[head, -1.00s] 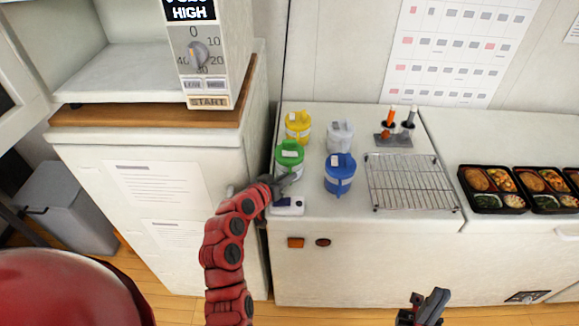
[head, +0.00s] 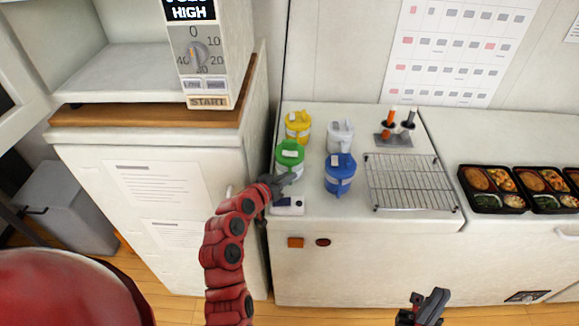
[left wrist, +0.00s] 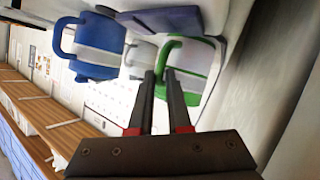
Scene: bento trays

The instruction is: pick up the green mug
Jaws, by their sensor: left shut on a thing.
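The green mug (head: 290,155) stands on the white counter near its left end, with a white label band. It also shows in the left wrist view (left wrist: 193,60), tilted by the camera angle. My left gripper (head: 287,181) is at the near side of the green mug. In the left wrist view its two dark fingers (left wrist: 167,75) are shut on the mug's green handle. The fingers hide part of the handle. My right gripper (head: 428,297) is open and empty, low in front of the counter.
A blue mug (head: 340,176) stands close to the right, with a yellow mug (head: 298,125) and a white mug (head: 340,136) behind. A small white device (head: 289,206) lies by the front edge. A wire rack (head: 410,182) and bento trays (head: 493,202) are further right.

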